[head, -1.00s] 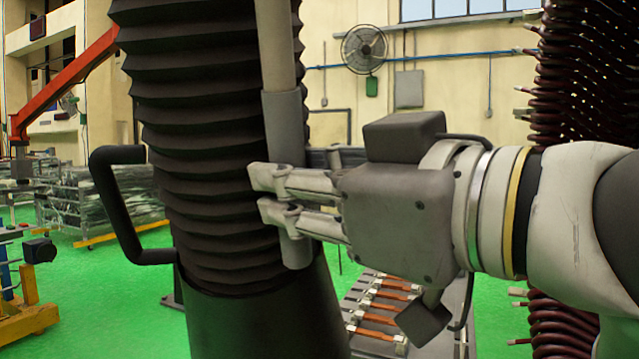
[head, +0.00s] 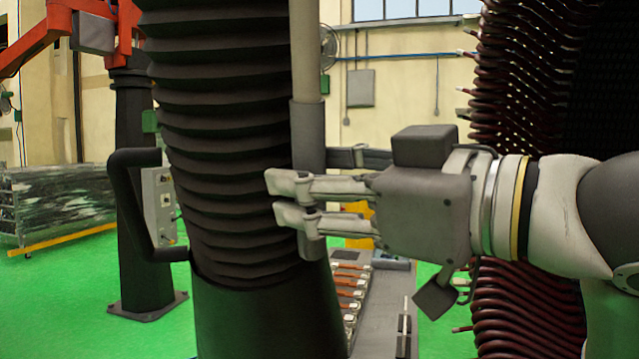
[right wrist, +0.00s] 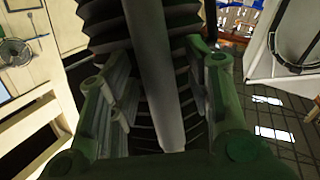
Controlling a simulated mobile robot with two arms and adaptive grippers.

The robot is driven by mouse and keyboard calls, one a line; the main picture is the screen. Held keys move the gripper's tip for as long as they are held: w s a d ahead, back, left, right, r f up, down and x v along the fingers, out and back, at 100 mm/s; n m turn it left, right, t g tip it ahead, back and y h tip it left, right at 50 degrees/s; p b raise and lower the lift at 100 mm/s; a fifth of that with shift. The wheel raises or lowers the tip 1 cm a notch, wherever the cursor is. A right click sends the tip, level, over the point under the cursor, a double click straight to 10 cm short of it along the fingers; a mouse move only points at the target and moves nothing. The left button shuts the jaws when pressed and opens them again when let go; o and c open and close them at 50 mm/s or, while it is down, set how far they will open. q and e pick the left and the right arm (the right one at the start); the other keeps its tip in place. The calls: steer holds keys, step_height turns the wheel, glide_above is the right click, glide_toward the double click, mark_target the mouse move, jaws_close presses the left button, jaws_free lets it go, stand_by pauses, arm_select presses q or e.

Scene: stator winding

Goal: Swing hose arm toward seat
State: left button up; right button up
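The hose arm (head: 225,130) is a thick black ribbed hose that fills the middle of the head view, with a smooth black sleeve below. A grey upright handle (head: 307,125) runs along its right side. My right gripper (head: 279,198) comes in from the right, its fingers around the lower part of this handle. In the right wrist view the handle (right wrist: 155,70) lies between the fingers, with the ribbed hose (right wrist: 100,30) behind it. The fingers hide part of the grip. My left gripper is not in view. I cannot make out a seat.
A black bent bar (head: 130,205) sticks out left of the hose. A dark post (head: 138,220) with a control box stands behind it. A large stator with dark red coils (head: 520,60) stands at the right. Green floor (head: 70,300) is open at the left.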

steer(key=v, duration=0.7)
stand_by(0.3)
steer(key=shift+f, duration=0.1)
